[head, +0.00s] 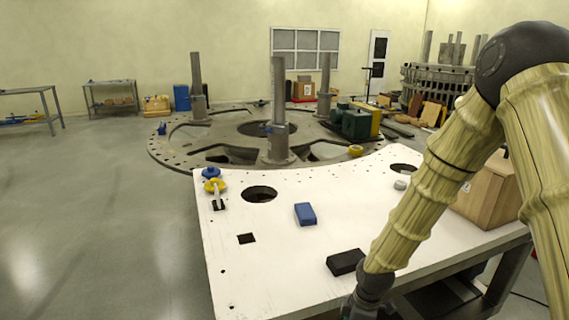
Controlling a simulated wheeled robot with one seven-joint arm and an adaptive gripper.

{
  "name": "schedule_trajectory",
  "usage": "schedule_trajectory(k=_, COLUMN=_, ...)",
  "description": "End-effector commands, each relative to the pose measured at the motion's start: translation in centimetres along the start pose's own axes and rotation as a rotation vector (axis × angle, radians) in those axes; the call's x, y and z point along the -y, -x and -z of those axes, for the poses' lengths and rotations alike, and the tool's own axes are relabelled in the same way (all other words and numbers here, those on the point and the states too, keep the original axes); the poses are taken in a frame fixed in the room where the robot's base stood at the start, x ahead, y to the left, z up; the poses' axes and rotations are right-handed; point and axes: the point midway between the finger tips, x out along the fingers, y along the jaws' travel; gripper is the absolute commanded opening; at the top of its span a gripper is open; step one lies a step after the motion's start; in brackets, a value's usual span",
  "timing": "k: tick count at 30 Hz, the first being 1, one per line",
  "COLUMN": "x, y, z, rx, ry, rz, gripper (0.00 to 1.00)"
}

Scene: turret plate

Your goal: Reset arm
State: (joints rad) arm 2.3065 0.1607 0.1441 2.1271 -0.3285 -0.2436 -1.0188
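My arm comes in from the right and bends down to the front edge of the white table (290,275). My gripper (362,308) is at the bottom edge of the head view, low by the table's front, and mostly cut off. Its fingers are hidden, so I cannot tell whether it is open or shut, or whether it holds anything. A black block (345,262) lies on the table just beyond my gripper. A blue block (305,214) lies farther back, near the middle of the table.
A yellow and blue tool (214,184) is at the table's left edge. The table has round holes and a square cutout. A cardboard box (488,198) is at right, behind my arm. A large round turret plate (225,150) with upright posts stands behind. The floor at left is clear.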

Motion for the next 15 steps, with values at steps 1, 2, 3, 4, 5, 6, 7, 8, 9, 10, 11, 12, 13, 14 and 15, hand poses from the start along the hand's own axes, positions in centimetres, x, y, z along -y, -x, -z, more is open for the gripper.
schedule_trajectory(k=1, x=1.6, y=-2.4, z=-0.9, rx=-0.007, ry=-0.074, rz=0.011, gripper=0.80)
schedule_trajectory(k=2, x=2.3, y=-3.6, z=-1.4, rx=-0.012, ry=-0.120, rz=0.013, gripper=0.80)
schedule_trajectory(k=3, x=3.3, y=-5.0, z=-1.9, rx=-0.018, ry=-0.184, rz=0.015, gripper=0.80)
schedule_trajectory(k=4, x=4.1, y=-6.1, z=-2.3, rx=-0.021, ry=-0.231, rz=0.016, gripper=0.80)
schedule_trajectory(k=5, x=4.9, y=-7.2, z=-2.7, rx=-0.024, ry=-0.278, rz=0.017, gripper=0.80)
schedule_trajectory(k=6, x=5.9, y=-8.5, z=-3.3, rx=-0.026, ry=-0.342, rz=0.017, gripper=0.80)
schedule_trajectory(k=7, x=6.7, y=-9.5, z=-3.7, rx=-0.027, ry=-0.387, rz=0.018, gripper=0.80)
schedule_trajectory(k=8, x=7.5, y=-10.5, z=-4.1, rx=-0.027, ry=-0.434, rz=0.018, gripper=0.80)
schedule_trajectory(k=9, x=8.5, y=-11.7, z=-4.7, rx=-0.027, ry=-0.497, rz=0.016, gripper=0.80)
schedule_trajectory(k=10, x=9.3, y=-12.6, z=-5.1, rx=-0.025, ry=-0.543, rz=0.015, gripper=0.80)
schedule_trajectory(k=11, x=10.1, y=-13.5, z=-5.5, rx=-0.023, ry=-0.590, rz=0.013, gripper=0.80)
schedule_trajectory(k=12, x=11.2, y=-14.6, z=-6.2, rx=-0.019, ry=-0.651, rz=0.010, gripper=0.80)
schedule_trajectory(k=13, x=12.0, y=-15.4, z=-6.6, rx=-0.016, ry=-0.697, rz=0.006, gripper=0.80)
schedule_trajectory(k=14, x=12.8, y=-16.1, z=-7.0, rx=-0.012, ry=-0.743, rz=0.002, gripper=0.80)
schedule_trajectory(k=15, x=14.0, y=-17.1, z=-7.6, rx=-0.006, ry=-0.803, rz=-0.003, gripper=0.80)
